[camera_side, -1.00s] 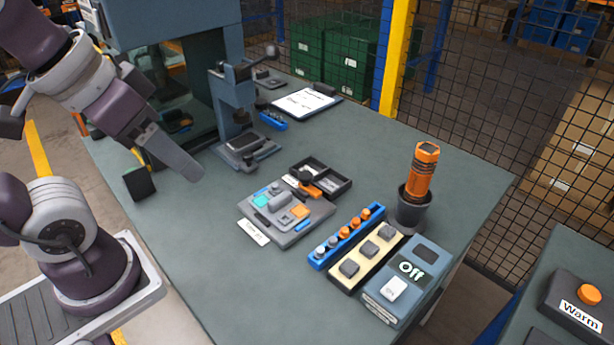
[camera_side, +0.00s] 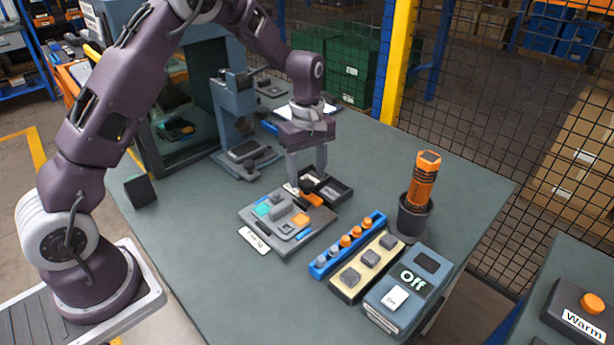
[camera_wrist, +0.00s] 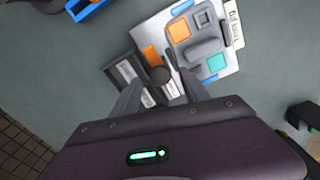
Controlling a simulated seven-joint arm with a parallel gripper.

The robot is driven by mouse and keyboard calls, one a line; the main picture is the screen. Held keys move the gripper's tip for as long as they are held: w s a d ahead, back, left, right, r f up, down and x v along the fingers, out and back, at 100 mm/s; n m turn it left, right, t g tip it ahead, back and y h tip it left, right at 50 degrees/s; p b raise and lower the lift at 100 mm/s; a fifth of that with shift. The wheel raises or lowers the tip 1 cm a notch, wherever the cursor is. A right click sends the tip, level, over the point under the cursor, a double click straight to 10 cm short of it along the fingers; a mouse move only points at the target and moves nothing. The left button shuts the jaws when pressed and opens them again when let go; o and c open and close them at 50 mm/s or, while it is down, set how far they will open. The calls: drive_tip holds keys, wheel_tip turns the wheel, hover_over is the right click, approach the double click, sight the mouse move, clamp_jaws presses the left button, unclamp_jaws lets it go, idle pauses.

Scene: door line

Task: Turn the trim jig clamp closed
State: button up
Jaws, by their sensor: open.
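The trim jig (camera_side: 280,240) is a grey plate with teal and orange pads and a white label, near the middle of the bench. It also shows in the wrist view (camera_wrist: 218,82), where its label reads "Trim jig". Its clamp has a black knob (camera_side: 307,186) and an orange lever (camera_side: 314,199) at the jig's far edge. My gripper (camera_side: 307,176) points down over the clamp with its fingers apart. In the wrist view, the knob (camera_wrist: 160,75) shows between the fingertips (camera_wrist: 160,84). I cannot tell whether the fingers touch it.
A black divided tray (camera_side: 336,189) lies just beside the clamp. A blue rack with pegs (camera_side: 322,266), a beige switch strip (camera_side: 344,290) and a blue box reading "Off" (camera_side: 395,318) stand to the right. An orange tool stands in a dark cup (camera_side: 412,220). A press (camera_side: 232,112) stands behind.

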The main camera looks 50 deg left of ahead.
drive_tip(key=shift+f, duration=0.8)
clamp_jaws()
drive_tip(key=shift+m, duration=0.3)
drive_tip(key=m, duration=0.3)
drive_tip(key=shift+m, duration=0.3)
drive_tip(key=m, duration=0.4)
drive_tip(key=shift+m, duration=0.3)
drive_tip(key=m, duration=0.4)
drive_tip(key=shift+m, duration=2.5)
